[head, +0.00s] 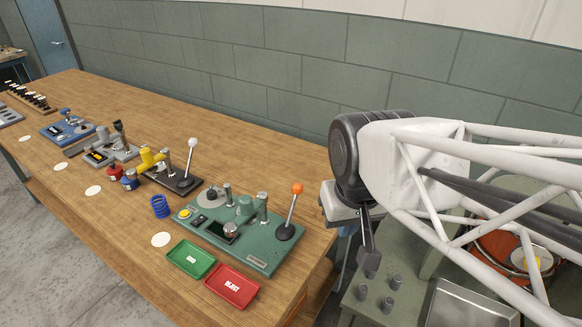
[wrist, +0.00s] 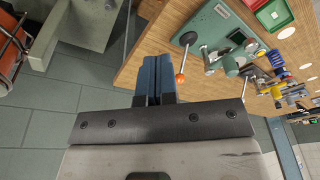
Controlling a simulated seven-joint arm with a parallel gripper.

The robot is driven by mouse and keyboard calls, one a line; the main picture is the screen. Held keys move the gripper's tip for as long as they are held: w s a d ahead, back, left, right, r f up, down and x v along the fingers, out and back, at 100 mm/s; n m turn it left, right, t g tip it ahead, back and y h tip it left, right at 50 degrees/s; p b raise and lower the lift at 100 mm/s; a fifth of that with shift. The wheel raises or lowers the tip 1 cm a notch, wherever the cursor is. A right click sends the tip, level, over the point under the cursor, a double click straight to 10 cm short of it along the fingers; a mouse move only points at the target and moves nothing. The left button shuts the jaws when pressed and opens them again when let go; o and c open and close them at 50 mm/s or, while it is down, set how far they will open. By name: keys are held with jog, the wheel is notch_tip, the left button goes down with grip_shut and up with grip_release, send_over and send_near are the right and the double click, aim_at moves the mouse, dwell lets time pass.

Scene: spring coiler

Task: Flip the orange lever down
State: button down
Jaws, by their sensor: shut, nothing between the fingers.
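The orange lever (head: 297,188) is an orange knob on a metal rod at the right end of a green machine (head: 255,245) on the wooden bench. In the head view it stands up, leaning slightly right, from a black round base.
A green tray (head: 190,258) and a red tray (head: 232,285) lie before the machine. A black machine with a white-knobbed lever (head: 192,144) stands further left, beside a blue spring (head: 160,206). Grey pegs (head: 388,304) stand on a surface below my gripper.

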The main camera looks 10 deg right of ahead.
notch_tip(320, 180, down, 4)
jog(key=w+r+g+y, duration=0.1)
jog(key=w+g+y, duration=0.1)
jog(key=g, duration=0.1)
jog(key=m+t+y, duration=0.6)
jog(key=m+y, duration=0.4)
jog(key=y, duration=0.9)
send_near(294, 203)
jog(key=d, duration=0.2)
jog(key=w+d+r, duration=0.1)
jog(key=shift+d+r, duration=0.1)
jog(key=shift+d, duration=0.15)
jog(key=shift+w+d+f+t, duration=0.3)
jog(key=shift+d+f+t, duration=0.2)
jog(key=shift+d+t, duration=0.3)
jog(key=shift+a, duration=0.2)
jog(key=x, duration=1)
jog(key=shift+d+r, duration=0.1)
